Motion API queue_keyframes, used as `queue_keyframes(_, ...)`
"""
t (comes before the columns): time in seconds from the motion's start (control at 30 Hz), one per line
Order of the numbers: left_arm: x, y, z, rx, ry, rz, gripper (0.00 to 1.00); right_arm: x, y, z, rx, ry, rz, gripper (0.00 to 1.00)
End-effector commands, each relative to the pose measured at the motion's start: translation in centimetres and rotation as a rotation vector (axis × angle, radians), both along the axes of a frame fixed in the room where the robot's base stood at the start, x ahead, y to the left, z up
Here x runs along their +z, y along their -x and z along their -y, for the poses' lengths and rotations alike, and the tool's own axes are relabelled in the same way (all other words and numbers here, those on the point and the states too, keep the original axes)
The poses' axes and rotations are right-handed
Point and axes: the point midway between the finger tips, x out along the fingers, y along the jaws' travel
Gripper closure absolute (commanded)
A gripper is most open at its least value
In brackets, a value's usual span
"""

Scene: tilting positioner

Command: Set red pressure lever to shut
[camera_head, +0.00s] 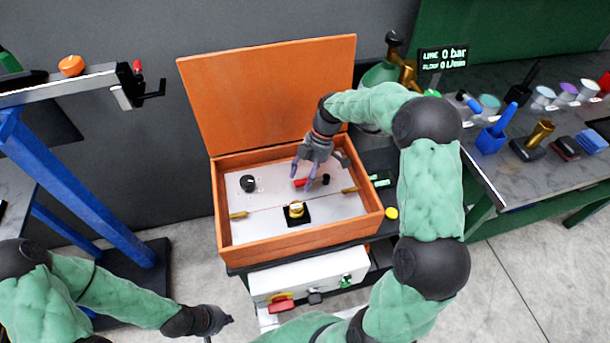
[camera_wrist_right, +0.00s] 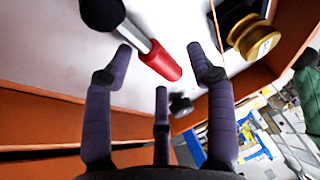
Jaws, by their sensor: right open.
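The red lever grip (camera_head: 300,183) lies over the light panel (camera_head: 268,205) inside the open orange box. In the right wrist view, the red grip (camera_wrist_right: 162,65) sits on a silver rod running to a black hub (camera_wrist_right: 102,12). My right gripper (camera_head: 308,178) reaches down over the grip from above. Its fingers (camera_wrist_right: 160,75) are open and spread on both sides of the red grip. I cannot tell whether any finger touches it. My left gripper (camera_head: 226,320) is low at the front, away from the box; its jaws are too small to read.
A brass knob (camera_head: 296,209) and a small black knob (camera_head: 326,179) stand close to the grip. The box lid (camera_head: 270,90) is raised behind. A white unit (camera_head: 300,276) below carries a red handle (camera_head: 282,306). A display (camera_head: 443,57) reads 0 bar and 0 L/min.

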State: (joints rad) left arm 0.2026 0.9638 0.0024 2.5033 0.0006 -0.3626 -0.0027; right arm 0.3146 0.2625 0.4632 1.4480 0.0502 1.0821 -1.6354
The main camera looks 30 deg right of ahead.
Motion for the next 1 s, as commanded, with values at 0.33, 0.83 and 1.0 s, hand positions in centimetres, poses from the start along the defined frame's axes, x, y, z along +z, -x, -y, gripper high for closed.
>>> queue_keyframes(0.33, 0.0, 0.0, 0.0, 0.000, 0.000, 0.000, 1.00, 3.8, -0.5, 1.8, -0.003, 0.002, 0.005, 0.44)
queue_keyframes(0.83, 0.0, 0.0, 0.0, 0.000, 0.000, 0.000, 1.00, 10.5, -1.1, 4.8, 0.000, 0.000, 0.000, 0.44)
queue_keyframes(1.0, 0.0, 0.0, 0.0, 0.000, 0.000, 0.000, 1.00, 10.8, -1.1, 5.0, 0.000, 0.000, -0.001, 0.44)
